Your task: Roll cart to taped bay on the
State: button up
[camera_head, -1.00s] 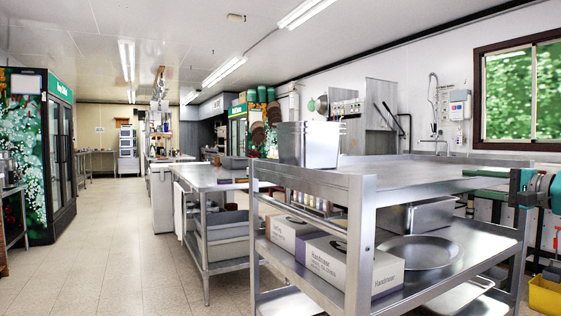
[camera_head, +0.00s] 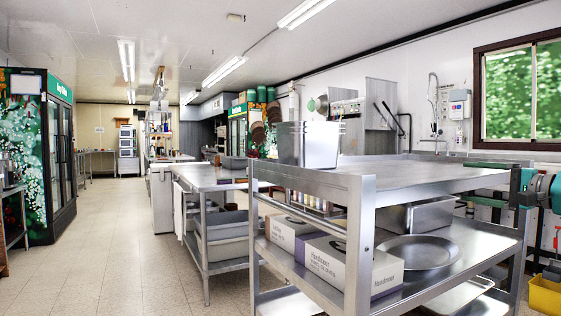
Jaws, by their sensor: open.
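A steel cart (camera_head: 440,174) with several shelves fills the right foreground. Its near corner post (camera_head: 359,245) and side rail stand close to me. Steel pans (camera_head: 308,145) stand on its top. Glove boxes (camera_head: 335,262), a round tray (camera_head: 420,252) and a deep pan (camera_head: 417,214) sit on the shelf below. My gripper (camera_head: 516,190), dark and teal, is at the cart's far right end, partly cut off by the frame's edge. Its jaws are open; whether it touches the cart I cannot tell. No taped bay on the floor is in view.
A steel work table (camera_head: 215,180) with grey tubs below stands left of the cart. A drinks fridge (camera_head: 60,145) is at the far left. The tiled floor (camera_head: 110,235) between them is clear. A yellow bucket (camera_head: 545,296) stands at the lower right.

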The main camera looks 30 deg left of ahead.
jog(key=v, duration=1.2)
dwell(0.6)
jog(key=shift+a, duration=0.1)
